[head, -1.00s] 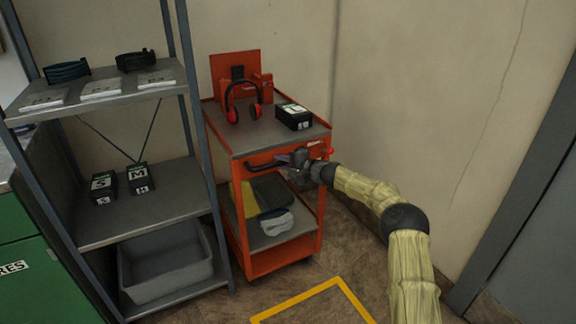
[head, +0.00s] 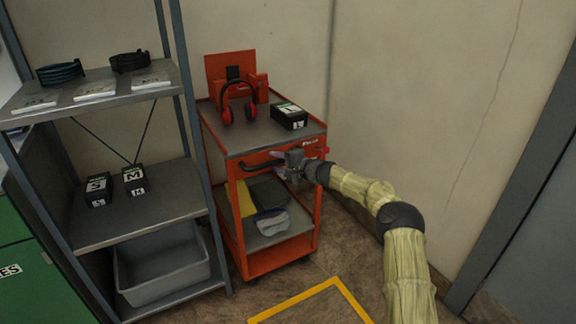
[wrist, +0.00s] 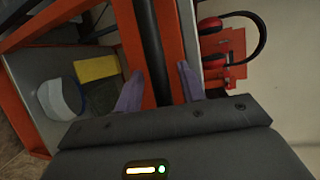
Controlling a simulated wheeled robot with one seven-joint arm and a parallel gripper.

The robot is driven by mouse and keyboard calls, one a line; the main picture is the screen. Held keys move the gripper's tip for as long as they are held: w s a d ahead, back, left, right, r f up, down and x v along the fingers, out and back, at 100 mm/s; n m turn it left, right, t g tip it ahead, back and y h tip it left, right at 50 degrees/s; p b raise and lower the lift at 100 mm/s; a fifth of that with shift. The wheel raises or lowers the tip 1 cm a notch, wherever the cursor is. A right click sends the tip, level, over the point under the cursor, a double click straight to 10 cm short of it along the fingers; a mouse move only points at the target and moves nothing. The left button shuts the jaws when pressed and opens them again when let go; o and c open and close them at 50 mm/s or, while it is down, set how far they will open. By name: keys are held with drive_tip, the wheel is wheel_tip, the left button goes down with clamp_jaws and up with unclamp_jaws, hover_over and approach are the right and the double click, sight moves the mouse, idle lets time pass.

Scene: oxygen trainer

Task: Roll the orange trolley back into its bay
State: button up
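The orange trolley (head: 232,160) stands against the back wall, just right of the grey shelving. Its black handle (head: 262,165) runs across the front under the top tray and also shows in the wrist view (wrist: 157,60). My gripper (head: 283,165) is at the right part of this handle. In the wrist view my gripper (wrist: 160,68) has a purple finger on each side of the bar, with gaps showing on both sides. A yellow floor outline (head: 305,297), partly cut off by the frame, lies in front of the trolley.
Red earmuffs (head: 252,112) and a black box (head: 289,116) sit on the trolley's top; folded cloths (head: 268,195) lie below. Grey shelving (head: 150,212) stands close on the left. The floor between the trolley and the grey door (head: 520,190) is partly hidden by my arm.

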drive_tip(key=shift+d, duration=0.3)
drive_tip(key=v, duration=1.6)
drive_tip(key=shift+s+p, duration=0.45)
